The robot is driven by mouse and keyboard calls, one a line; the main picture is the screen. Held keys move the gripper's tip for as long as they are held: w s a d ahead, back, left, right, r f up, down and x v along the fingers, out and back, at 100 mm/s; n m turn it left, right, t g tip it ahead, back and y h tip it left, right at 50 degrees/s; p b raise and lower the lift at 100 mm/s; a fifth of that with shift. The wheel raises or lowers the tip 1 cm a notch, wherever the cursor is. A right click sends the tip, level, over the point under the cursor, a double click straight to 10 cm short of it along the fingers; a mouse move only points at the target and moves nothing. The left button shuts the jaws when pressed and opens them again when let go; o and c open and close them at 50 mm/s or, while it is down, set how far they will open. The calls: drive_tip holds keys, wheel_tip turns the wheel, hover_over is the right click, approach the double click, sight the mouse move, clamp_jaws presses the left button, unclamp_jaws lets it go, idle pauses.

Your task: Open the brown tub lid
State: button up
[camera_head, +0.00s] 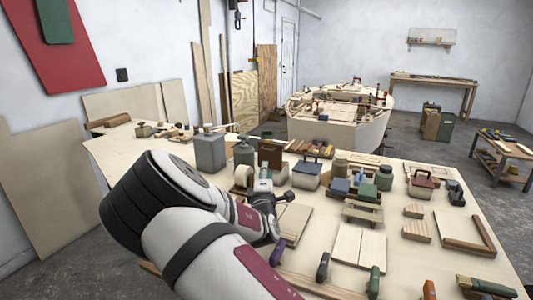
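A brown boxy shape (271,153) with a handle-like top stands upright on the workbench, just behind my gripper. My gripper and wrist hide its lower part, so I cannot tell whether it is a raised lid or a whole tub. A pale tub with a reddish-brown handled lid (422,180) stands farther right, its lid seeming shut. My gripper (285,198) is low over the bench, in front of the brown shape and left of a grey-lidded tub (307,172). It is small and partly hidden by my arm, so its opening cannot be told.
The workbench (470,275) is crowded. A grey canister (210,150) and a green-grey bottle (244,155) stand left of the brown shape. A small wooden stand (362,211), pale boards (359,246) and wood blocks (416,231) lie to the right. Several coloured-handled tools line the front edge.

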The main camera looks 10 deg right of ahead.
sight(267, 150)
drive_tip(key=x, duration=1.3)
drive_tip(key=shift+w+d+b, duration=0.15)
drive_tip(key=shift+w+b, duration=0.05)
drive_tip(key=shift+b, duration=0.2)
clamp_jaws()
